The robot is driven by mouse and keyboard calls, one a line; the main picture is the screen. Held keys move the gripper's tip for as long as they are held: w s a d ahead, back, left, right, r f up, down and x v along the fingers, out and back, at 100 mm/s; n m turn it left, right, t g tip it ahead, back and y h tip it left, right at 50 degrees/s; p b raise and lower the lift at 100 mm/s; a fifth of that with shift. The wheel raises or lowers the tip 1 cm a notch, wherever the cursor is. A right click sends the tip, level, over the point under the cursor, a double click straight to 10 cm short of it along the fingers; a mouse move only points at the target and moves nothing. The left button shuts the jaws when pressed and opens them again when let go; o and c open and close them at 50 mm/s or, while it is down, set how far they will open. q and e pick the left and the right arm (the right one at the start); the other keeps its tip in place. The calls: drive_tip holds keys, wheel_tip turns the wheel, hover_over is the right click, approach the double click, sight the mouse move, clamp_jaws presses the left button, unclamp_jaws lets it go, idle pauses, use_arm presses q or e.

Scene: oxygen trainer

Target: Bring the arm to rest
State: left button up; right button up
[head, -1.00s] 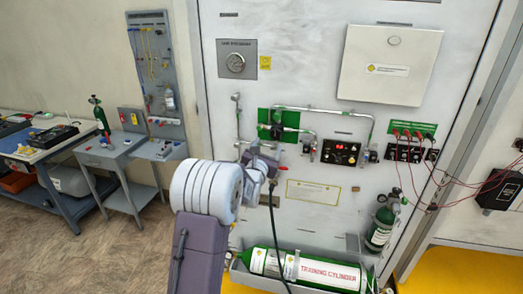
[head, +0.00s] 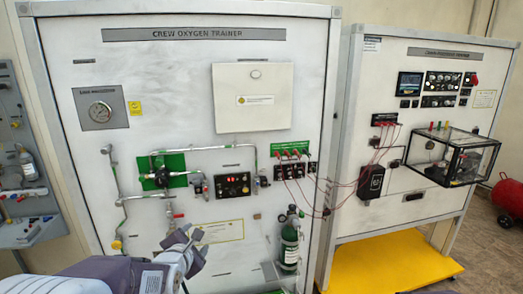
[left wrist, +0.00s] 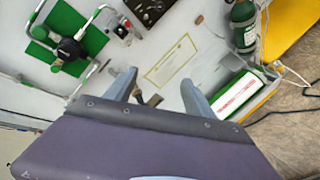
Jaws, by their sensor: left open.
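My left arm comes in from the bottom left of the head view, and my left gripper (head: 193,242) is in front of the lower part of the white trainer panel (head: 215,80). In the left wrist view the two grey fingers of my left gripper (left wrist: 160,84) stand apart with nothing held between them. A small brown and dark fitting (left wrist: 150,98) shows between and behind the fingers; whether they touch it cannot be told. My right gripper is not in view.
A green valve plate with pipes (head: 160,174) is on the panel above my gripper. A green upright cylinder (head: 290,245) stands to the right. Red cables (head: 325,190) run to a second panel with a clear box (head: 450,155).

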use_arm(q)
drive_tip(key=s+d+f+m+g, duration=0.1)
drive_tip(key=s+f+m+g, duration=0.5)
drive_tip(key=s+m, duration=0.6)
drive_tip(key=s+d+f+m+g, duration=0.1)
drive_tip(key=s+f+m+g, duration=0.5)
drive_tip(key=s+f+m, duration=0.4)
drive_tip(key=s+m, duration=0.3)
drive_tip(key=s, duration=0.1)
drive_tip(key=shift+f+m+h, duration=0.3)
drive_tip(key=shift+f, duration=0.1)
